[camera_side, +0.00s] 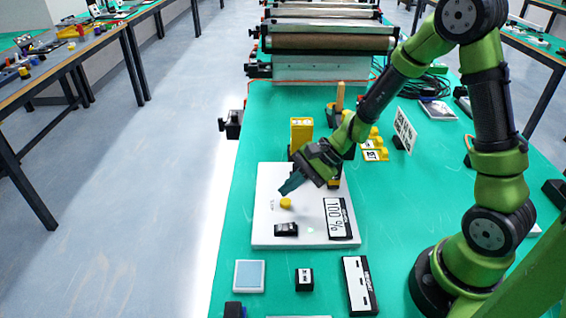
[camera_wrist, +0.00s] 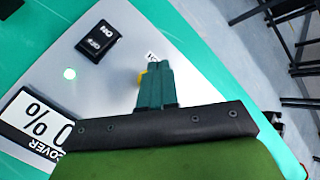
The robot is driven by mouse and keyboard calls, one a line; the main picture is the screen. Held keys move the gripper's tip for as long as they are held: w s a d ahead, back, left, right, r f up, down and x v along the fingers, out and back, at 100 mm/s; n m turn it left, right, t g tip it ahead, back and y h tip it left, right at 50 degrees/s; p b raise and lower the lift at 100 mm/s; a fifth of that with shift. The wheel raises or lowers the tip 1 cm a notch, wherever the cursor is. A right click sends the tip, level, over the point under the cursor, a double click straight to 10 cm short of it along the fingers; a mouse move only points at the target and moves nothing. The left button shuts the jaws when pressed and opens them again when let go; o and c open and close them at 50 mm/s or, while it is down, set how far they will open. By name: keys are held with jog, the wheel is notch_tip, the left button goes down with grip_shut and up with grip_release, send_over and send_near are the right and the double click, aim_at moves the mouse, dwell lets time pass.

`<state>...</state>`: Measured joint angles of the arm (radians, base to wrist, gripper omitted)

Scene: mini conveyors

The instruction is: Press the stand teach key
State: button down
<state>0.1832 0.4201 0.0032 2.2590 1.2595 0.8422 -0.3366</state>
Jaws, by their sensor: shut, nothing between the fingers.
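A white panel (camera_side: 264,225) lies on the green bench and carries a small round yellow button (camera_side: 285,203) with a small printed label beside it. I cannot read that label, so I cannot tell whether this button is the teach key. My gripper (camera_side: 284,191) is shut and empty, tilted down just behind and above the button. In the wrist view, the shut teal fingers (camera_wrist: 157,66) hide most of the yellow button (camera_wrist: 141,78). Whether the tips touch it, I cannot tell.
On the panel are a black on/off switch (camera_side: 286,230), a lit green lamp (camera_side: 310,230) and a "100 %" display (camera_side: 336,218). Yellow blocks (camera_side: 301,133) stand behind the panel. Small boxes lie in front. Conveyor rollers (camera_side: 325,38) are at the back.

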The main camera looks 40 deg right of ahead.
aim_at(290, 201)
jog(key=shift+r, duration=2.25)
jog(key=s+d+r+n+t+h, duration=0.2)
jog(key=s+r+n+h, duration=0.3)
jog(key=s+r+n, duration=0.6)
jog(key=s+d+r, duration=0.1)
jog(key=s+r, duration=0.2)
jog(key=s, duration=0.1)
jog(key=shift+s+r+n+h, duration=0.15)
jog(key=shift+r+n+h, duration=0.15)
jog(key=shift+r+h, duration=0.1)
